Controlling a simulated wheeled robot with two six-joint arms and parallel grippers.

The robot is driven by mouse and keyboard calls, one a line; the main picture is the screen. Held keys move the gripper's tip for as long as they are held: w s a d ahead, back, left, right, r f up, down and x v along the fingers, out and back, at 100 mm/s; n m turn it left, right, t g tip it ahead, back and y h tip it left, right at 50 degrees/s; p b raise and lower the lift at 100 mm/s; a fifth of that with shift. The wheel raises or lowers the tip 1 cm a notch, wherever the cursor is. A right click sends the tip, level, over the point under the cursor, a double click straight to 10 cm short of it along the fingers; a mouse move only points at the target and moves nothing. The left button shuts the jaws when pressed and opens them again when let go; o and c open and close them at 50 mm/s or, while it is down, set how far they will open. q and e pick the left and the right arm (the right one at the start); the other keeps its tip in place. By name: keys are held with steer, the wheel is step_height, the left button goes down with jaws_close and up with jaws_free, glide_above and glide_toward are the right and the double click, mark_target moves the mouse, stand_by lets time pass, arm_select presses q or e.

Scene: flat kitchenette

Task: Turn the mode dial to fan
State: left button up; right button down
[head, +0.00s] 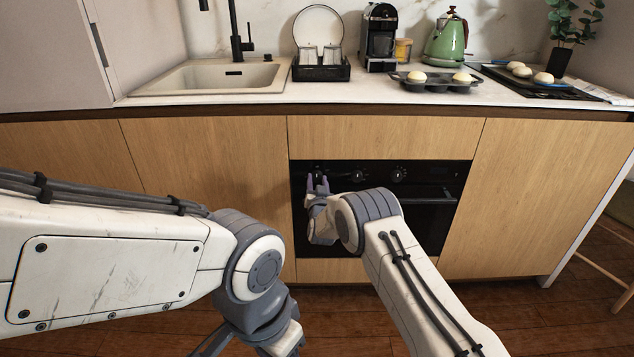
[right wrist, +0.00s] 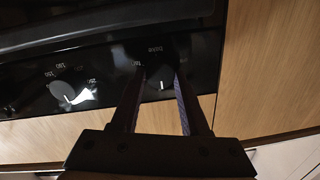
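The mode dial (right wrist: 160,86) is a dark round knob with a small white pointer mark, on the black oven's control panel. Small white lettering sits beside it, too small to read surely. My right gripper (head: 318,183) is at the left part of that panel in the head view. In the right wrist view its two fingers (right wrist: 161,72) stand apart, one on each side of the dial; contact cannot be told. In the head view the gripper hides most of the dial. My left gripper (head: 247,342) hangs low at the bottom edge, its fingers mostly cut off or hidden.
A second dial (head: 398,174) with numbers around it sits further right on the panel; it also shows in the right wrist view (right wrist: 70,92). The oven handle (head: 428,199) runs below. Wooden cabinet fronts (head: 545,190) flank the oven. The counter above holds a muffin tray (head: 430,86) and a green kettle (head: 447,42).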

steer(key=m+b, duration=0.4)
steer(key=m, duration=0.1)
steer(key=shift+f, duration=0.2)
steer(key=m+b, duration=0.2)
steer(key=m, duration=0.2)
steer(key=shift+b, duration=0.3)
steer(key=m+b, duration=0.3)
steer(key=shift+f+m+t+h, duration=0.1)
steer(key=shift+m+t+h, duration=0.2)
steer(key=shift+m, duration=0.1)
steer(key=m+b, duration=0.7)
steer(key=m, duration=0.1)
steer(key=shift+f+m+h+b, duration=0.1)
steer(key=shift+m+h+b, duration=0.2)
steer(key=shift+h+b, duration=0.1)
steer(key=m+b, duration=0.2)
steer(key=shift+b, duration=0.3)
steer(key=shift+r+m+b, duration=0.2)
steer(key=shift+m+b, duration=0.2)
steer(key=shift+m, duration=0.3)
